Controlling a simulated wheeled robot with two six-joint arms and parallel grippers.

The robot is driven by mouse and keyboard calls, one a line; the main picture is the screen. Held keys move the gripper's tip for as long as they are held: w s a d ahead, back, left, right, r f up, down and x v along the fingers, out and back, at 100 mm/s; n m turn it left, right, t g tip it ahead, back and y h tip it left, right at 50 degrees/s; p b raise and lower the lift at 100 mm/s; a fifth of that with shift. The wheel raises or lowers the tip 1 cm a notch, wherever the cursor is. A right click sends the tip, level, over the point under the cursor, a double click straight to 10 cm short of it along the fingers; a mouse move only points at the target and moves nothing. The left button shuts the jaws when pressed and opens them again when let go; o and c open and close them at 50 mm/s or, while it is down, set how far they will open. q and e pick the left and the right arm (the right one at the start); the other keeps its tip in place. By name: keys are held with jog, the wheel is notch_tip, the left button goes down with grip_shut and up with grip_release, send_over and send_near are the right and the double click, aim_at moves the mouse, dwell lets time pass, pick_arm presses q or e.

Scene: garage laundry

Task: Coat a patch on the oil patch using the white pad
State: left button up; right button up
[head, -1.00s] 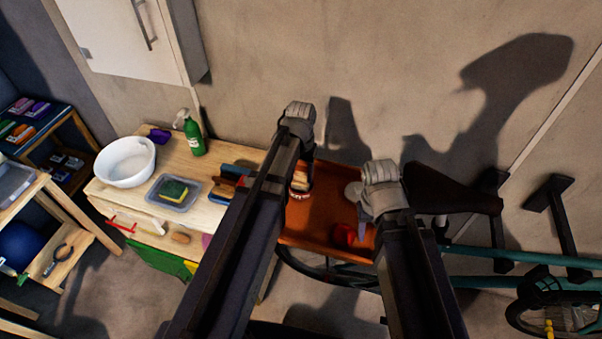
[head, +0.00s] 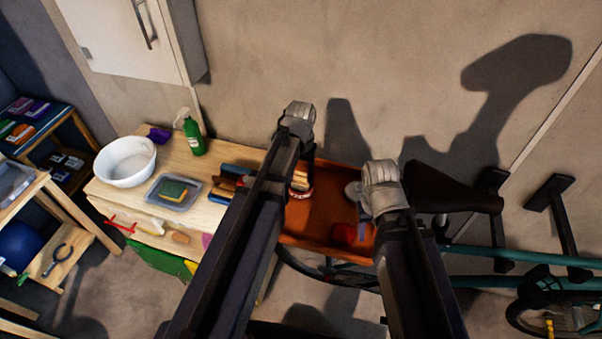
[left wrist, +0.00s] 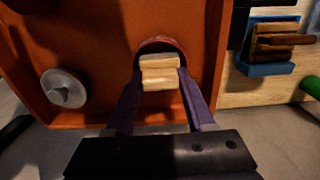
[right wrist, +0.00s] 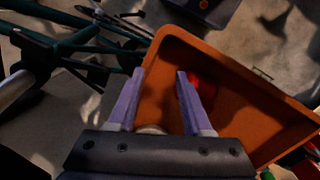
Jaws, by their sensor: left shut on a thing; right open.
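My left gripper (left wrist: 160,76) is shut on a pale, layered block (left wrist: 160,84); I cannot tell for sure that it is the white pad. The block is at a round tin with a red rim (left wrist: 160,42), inside the orange tray (left wrist: 105,40); whether it touches the tin's contents is unclear. The tin also shows in the head view (head: 300,194), partly behind my left arm. My right gripper (right wrist: 158,80) is open and empty above the tray's other end. I cannot make out the oil patch.
A grey-white round disc (left wrist: 65,88) and a red item (right wrist: 203,88) lie in the tray. To its left, a wooden bench holds a white bowl (head: 125,161), green spray bottle (head: 194,136) and sponge dish (head: 172,193). A bicycle (head: 525,257) is at right.

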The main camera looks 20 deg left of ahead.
aim_at(301, 173)
dwell(0.3)
pick_arm(q)
notch_tip(301, 173, up, 7)
jog(key=p, duration=0.7)
pick_arm(e)
notch_tip(301, 173, up, 7)
pick_arm(q)
jog(key=shift+f, duration=0.1)
